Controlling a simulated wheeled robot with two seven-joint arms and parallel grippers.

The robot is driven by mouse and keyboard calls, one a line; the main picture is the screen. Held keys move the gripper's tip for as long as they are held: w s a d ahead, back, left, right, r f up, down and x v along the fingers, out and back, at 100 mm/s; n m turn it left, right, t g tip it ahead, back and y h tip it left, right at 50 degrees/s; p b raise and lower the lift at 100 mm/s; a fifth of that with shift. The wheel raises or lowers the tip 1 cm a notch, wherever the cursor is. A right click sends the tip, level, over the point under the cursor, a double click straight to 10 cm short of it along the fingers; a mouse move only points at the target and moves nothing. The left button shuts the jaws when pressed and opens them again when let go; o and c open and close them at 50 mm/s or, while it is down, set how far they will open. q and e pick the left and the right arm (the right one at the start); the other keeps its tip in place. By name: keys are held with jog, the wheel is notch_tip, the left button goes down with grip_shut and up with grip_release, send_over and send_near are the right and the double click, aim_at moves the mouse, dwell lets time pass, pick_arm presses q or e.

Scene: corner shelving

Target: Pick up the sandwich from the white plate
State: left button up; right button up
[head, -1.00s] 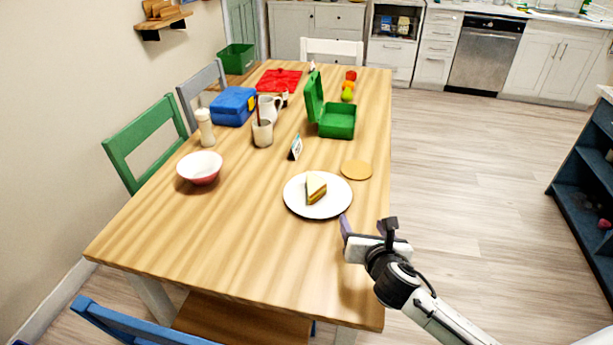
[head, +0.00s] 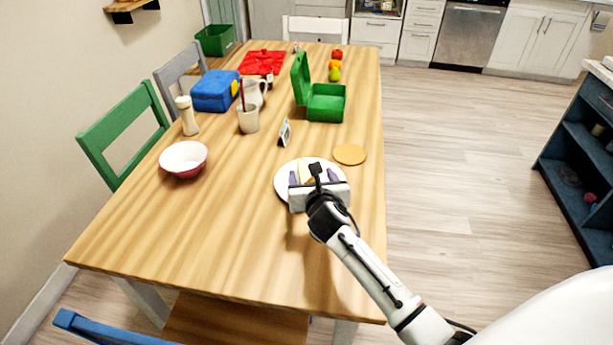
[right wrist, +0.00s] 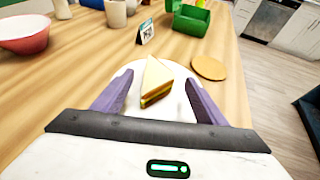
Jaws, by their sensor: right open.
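The sandwich (right wrist: 156,80) is a cut triangle of pale bread with a brown and yellow filling edge. It lies on the white plate (right wrist: 126,70), near the table's right edge. In the head view the sandwich (head: 306,169) is partly hidden behind my right gripper (head: 314,178), and the plate (head: 283,180) is partly covered. In the right wrist view my right gripper (right wrist: 158,100) is open, with its purple fingers on either side of the sandwich and gaps to it. The sandwich is ahead, between the finger lines. My left gripper is not in view.
A round tan disc (head: 349,154) lies right of the plate. A small standing card (head: 285,132) and an open green lunch box (head: 326,105) are behind it. A red and white bowl (head: 184,159) stands left. The table's near part is clear.

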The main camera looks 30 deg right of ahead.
aim_at(309, 175)
jog(key=shift+x, duration=1.25)
jog(key=c, duration=0.7)
